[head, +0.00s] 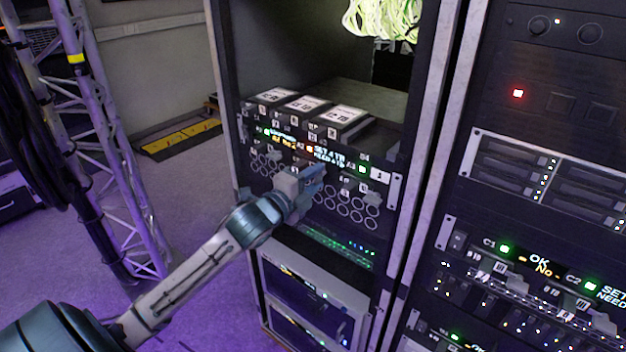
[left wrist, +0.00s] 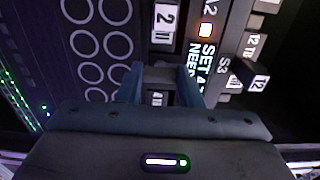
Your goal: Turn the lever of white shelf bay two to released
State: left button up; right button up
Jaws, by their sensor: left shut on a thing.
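The shelf front (head: 270,135) in the open rack carries several bays with small displays and rows of round rings. My left gripper (head: 312,180) is at this front, just below the middle display (head: 325,154). In the left wrist view, the two blue fingers (left wrist: 161,88) are shut on a small grey lever (left wrist: 160,72). My right gripper is not in view.
Three dark drives with white labels (head: 305,104) lie on top of the shelf. A silver-framed unit (head: 310,295) sits below. Another rack (head: 535,215) with lit bays stands at the right. A truss with black cables (head: 95,130) stands at the left, with open floor between.

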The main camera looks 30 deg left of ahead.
pick_arm(q)
jog(key=o, duration=1)
jog(key=shift+s, duration=0.1)
jog(key=shift+s+a, duration=0.2)
jog(key=shift+s, duration=2.45)
jog(key=shift+s+a, duration=0.15)
jog(key=shift+s, duration=2.5)
jog(key=shift+a+f, duration=0.1)
